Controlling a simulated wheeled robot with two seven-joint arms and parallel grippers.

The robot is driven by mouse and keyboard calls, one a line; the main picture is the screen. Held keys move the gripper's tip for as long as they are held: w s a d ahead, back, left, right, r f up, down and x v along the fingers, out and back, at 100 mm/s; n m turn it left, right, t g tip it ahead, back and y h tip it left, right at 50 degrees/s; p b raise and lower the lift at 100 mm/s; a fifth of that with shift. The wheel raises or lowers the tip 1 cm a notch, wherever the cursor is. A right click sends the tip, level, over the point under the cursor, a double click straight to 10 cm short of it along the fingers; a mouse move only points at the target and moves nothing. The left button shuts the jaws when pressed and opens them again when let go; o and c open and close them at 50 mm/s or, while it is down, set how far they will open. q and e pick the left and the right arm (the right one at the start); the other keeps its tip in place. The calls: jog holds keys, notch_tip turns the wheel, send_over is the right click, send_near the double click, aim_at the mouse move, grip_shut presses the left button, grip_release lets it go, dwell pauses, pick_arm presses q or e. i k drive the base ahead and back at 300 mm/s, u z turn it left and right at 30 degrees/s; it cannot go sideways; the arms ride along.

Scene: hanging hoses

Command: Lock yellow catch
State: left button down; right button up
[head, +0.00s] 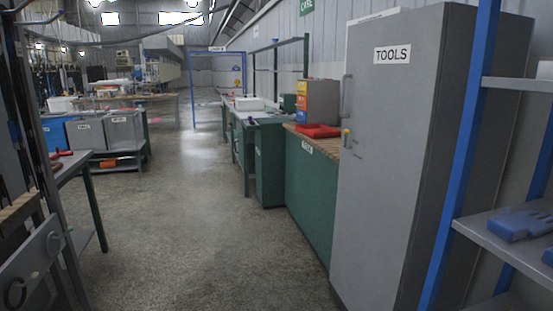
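A small yellow catch (346,133) sits at the left edge of a tall grey cabinet (400,180) marked TOOLS, below a grey handle (346,95). The catch is small in the head view, and I cannot tell whether it is locked or unlocked. The cabinet's front looks closed. Neither of my grippers is in view.
A blue-posted shelf (490,240) holding blue parts stands at the right. A green workbench with a red tray (318,130) and colored drawers (316,100) runs behind the cabinet. The concrete floor (190,230) in the middle is clear. A green-legged table (90,200) stands left.

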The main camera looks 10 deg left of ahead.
aim_at(347, 131)
jog(key=u, duration=2.25)
jog(key=i, duration=0.2)
jog(key=z, duration=1)
jog(key=i, duration=0.95)
jog(key=z, duration=1.2)
jog(key=i, duration=0.6)
jog(key=z, duration=0.6)
